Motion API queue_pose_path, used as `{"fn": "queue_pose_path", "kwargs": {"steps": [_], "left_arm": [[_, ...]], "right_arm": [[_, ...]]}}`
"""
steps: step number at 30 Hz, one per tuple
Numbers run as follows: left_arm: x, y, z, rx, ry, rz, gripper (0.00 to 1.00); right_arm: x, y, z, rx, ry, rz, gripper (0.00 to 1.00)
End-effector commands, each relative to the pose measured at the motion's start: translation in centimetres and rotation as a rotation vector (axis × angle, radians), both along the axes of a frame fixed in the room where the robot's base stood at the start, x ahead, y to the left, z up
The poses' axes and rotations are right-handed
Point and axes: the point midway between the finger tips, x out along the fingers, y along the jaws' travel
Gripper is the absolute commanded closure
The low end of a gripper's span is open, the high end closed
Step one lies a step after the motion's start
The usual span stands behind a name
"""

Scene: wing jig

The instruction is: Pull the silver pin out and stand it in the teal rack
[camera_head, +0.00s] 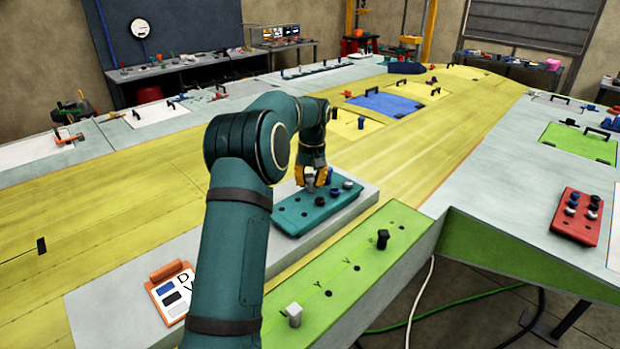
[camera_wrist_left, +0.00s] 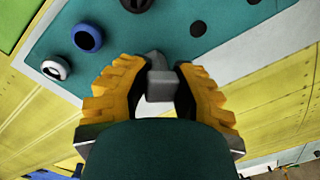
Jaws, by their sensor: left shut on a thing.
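The teal rack (camera_head: 318,212) lies on a pale grey block. Blue, black and white pins stand at its far end, and several holes are empty. My left gripper (camera_head: 313,182) is over the rack, pointing down, shut on the silver pin (camera_wrist_left: 160,86). In the left wrist view the yellow fingers (camera_wrist_left: 160,92) press on both sides of the pin's grey head, with the teal rack (camera_wrist_left: 222,50) beyond. I cannot tell whether the pin's lower end is in a hole or just above the rack. My right gripper is out of view.
A green bar (camera_head: 345,272) in front carries a white pin (camera_head: 293,313) and a black pin (camera_head: 382,238), with empty holes between. An orange clipboard (camera_head: 166,285) lies at the left. A red rack (camera_head: 577,216) with several pins is at the right. The yellow wing surface behind is mostly clear.

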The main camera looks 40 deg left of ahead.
Motion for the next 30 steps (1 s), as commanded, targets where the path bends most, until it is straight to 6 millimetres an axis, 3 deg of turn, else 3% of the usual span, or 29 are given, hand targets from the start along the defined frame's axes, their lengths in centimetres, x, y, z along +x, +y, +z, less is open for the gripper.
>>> {"fn": "queue_pose_path", "kwargs": {"steps": [7,8,9,10,22,30], "left_arm": [[0.0,0.0,-0.1,0.001,0.001,0.000,1.00],[0.0,0.0,-0.1,0.000,0.001,0.000,0.65],[0.0,0.0,-0.1,0.000,0.001,0.000,0.51],[0.0,0.0,-0.1,0.000,0.001,0.000,0.43],[0.0,0.0,0.5,0.001,-0.001,0.000,0.43],[0.2,-0.1,5.1,0.003,-0.004,0.000,0.43]], "right_arm": [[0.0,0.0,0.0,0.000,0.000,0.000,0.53],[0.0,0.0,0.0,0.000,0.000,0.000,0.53],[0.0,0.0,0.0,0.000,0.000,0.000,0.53],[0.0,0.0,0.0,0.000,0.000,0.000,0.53],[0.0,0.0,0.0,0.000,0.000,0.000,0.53],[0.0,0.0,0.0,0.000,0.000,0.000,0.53]]}}
